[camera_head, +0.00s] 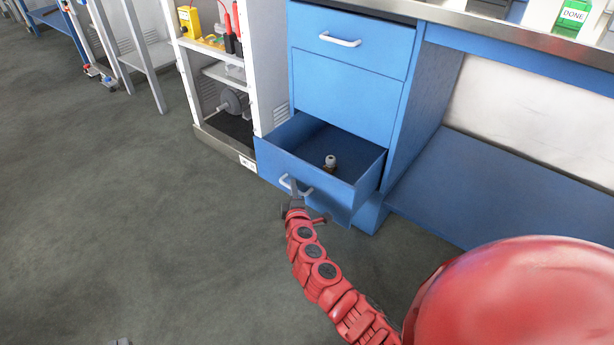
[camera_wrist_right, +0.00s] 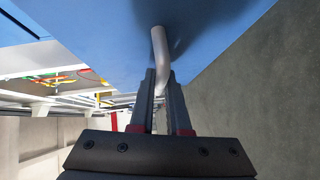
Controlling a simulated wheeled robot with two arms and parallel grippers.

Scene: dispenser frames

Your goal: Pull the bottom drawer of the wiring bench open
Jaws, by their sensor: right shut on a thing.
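The blue wiring bench has a column of drawers, and its bottom drawer (camera_head: 308,178) stands pulled out, with its inside showing. A small item with a whitish top (camera_head: 330,163) sits in the drawer. My right gripper (camera_head: 294,190) is at the drawer's front, shut on its pale handle (camera_head: 301,187). In the right wrist view the handle (camera_wrist_right: 160,50) runs down between the two fingers of the gripper (camera_wrist_right: 158,90), close to the blue drawer front (camera_wrist_right: 205,25).
The upper drawer (camera_head: 350,45) is shut, and the blue panel below it is flush. A white shelf unit (camera_head: 262,60) with tools and a grey motor (camera_head: 233,102) stands left of the bench. A low blue panel (camera_head: 500,195) lies to the right. The grey floor in front is clear.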

